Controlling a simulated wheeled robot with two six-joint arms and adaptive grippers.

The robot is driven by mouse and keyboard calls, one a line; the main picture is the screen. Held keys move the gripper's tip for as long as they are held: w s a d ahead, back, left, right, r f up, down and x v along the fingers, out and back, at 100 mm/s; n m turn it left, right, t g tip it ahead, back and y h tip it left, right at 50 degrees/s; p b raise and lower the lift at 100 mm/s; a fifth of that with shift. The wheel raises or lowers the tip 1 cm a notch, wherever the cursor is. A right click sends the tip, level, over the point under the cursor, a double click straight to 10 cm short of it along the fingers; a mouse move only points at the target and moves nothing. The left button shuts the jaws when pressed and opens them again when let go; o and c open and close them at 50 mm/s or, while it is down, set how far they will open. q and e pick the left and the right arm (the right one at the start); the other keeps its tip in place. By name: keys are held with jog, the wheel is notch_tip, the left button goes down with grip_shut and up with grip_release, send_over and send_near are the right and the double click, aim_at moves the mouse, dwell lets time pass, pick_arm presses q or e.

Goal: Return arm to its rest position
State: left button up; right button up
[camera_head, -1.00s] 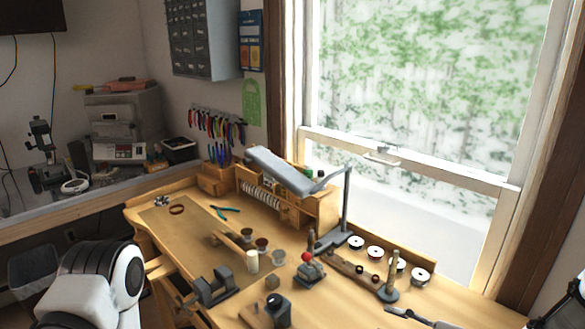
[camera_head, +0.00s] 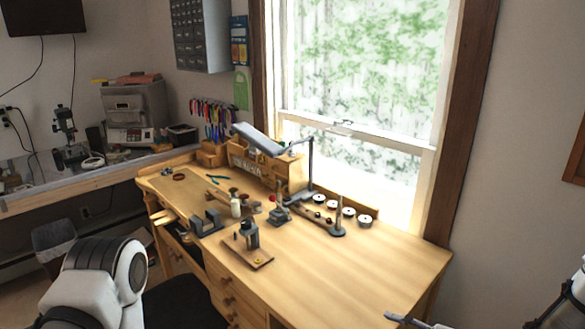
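My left arm (camera_head: 95,275) shows at the bottom left as a white link with a black and grey joint; its gripper is outside the picture. My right arm (camera_head: 568,310) shows at the bottom right corner, cut off by the edge. A thin grey piece (camera_head: 405,320) at the bottom edge seems to be part of my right gripper. Only its tip shows, so its opening cannot be told. It overlaps the bench's front right area in the picture, and I see nothing held.
A wooden workbench (camera_head: 330,265) stands ahead, its right half bare. A lamp (camera_head: 262,140), a vise (camera_head: 280,208), a grey block tool (camera_head: 206,222), and white spools (camera_head: 348,212) stand on it. A black stool (camera_head: 180,305) is in front. A side counter (camera_head: 90,180) is at left.

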notch_tip(320, 180, down, 8)
jog(key=m+g+h, duration=0.1)
jog(key=m+h, duration=0.2)
jog(key=m, duration=0.1)
jog(key=s+d+f+m+g+h+b, duration=0.2)
jog(key=s+f+m+g+h+b, duration=0.45)
jog(key=s+f, duration=0.85)
pick_arm(q)
jog(key=f, duration=0.1)
jog(key=f+p, duration=0.1)
jog(key=f, duration=0.1)
jog(key=f+p, duration=0.1)
jog(key=f, duration=0.1)
jog(key=shift+w+a, duration=0.15)
jog(key=shift+w, duration=0.25)
pick_arm(e)
jog(key=s+d+f+m+g+h, duration=0.2)
jog(key=s+d+f+m, duration=0.1)
jog(key=s+f+m, duration=0.3)
jog(key=s+m, duration=0.1)
jog(key=s, duration=0.1)
jog(key=shift+s+f, duration=0.35)
jog(key=shift+s, duration=0.05)
jog(key=shift+w+g+h, duration=0.1)
jog(key=shift+g+h, duration=0.15)
